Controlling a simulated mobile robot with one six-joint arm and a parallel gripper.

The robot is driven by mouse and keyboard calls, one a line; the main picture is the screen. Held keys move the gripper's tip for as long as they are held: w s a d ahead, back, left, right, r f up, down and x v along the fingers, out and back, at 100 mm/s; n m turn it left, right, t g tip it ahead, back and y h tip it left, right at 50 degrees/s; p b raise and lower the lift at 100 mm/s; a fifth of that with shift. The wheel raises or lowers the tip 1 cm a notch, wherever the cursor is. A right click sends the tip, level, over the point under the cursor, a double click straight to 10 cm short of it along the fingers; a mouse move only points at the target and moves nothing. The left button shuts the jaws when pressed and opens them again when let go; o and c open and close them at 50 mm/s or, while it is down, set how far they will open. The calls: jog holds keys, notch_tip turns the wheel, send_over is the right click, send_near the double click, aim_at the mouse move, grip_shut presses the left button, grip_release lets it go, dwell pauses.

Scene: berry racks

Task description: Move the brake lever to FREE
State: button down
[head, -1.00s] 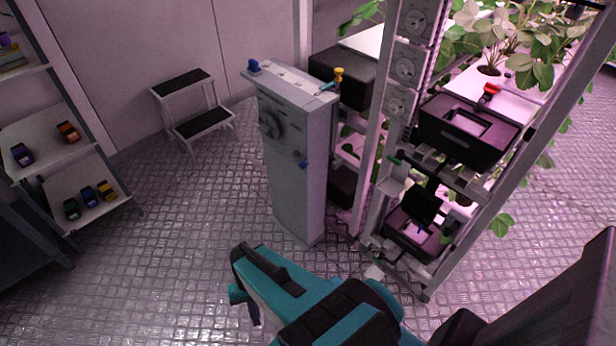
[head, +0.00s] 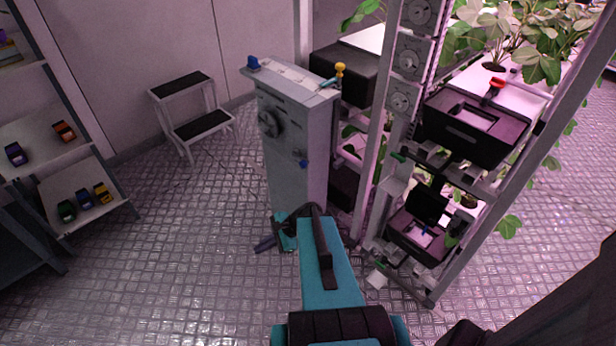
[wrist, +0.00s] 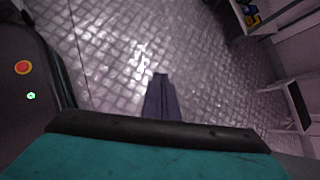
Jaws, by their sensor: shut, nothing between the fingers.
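No lever in view carries a readable BRAKE or FREE label, so I cannot tell which one is the brake lever. A lever with a yellow knob (head: 340,69) stands up at the right end of the grey cabinet's top. A red handle (head: 495,84) sits on a black box in the rack. My gripper (head: 264,245) is low, in front of the cabinet's foot in the picture, shut and empty, apart from these handles. In the wrist view its dark fingers (wrist: 160,97) are together above bare floor.
The grey cabinet (head: 293,140) bears a dial, a blue knob (head: 303,163) and a blue part (head: 253,63) on top. The plant rack (head: 372,130) stands close on its right. A step stool (head: 190,110) is behind left. A shelf with toy cars (head: 85,197) is far left. Floor between is clear.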

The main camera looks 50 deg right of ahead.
jog(key=s+d+r+m+t+h+b, duration=0.1)
jog(key=d+r+m, duration=0.3)
jog(key=d, duration=0.5)
jog(key=s+d+r+m+t+h+b, duration=0.1)
jog(key=s+d+r+m+t+h, duration=0.1)
jog(key=d, duration=0.7)
jog(key=s+d+r+m+t+h+b, duration=0.2)
jog(key=d+r+m+t, duration=0.3)
jog(key=d+m, duration=0.3)
jog(key=shift+s+d+r+h, duration=0.15)
jog(key=shift+d+r+h, duration=0.3)
jog(key=shift+d+h, duration=0.45)
jog(key=a+x, duration=0.1)
jog(key=x, duration=0.9)
jog(key=r, duration=0.2)
jog(key=d+r+p, duration=0.1)
jog(key=r, duration=0.1)
jog(key=shift+d, duration=0.1)
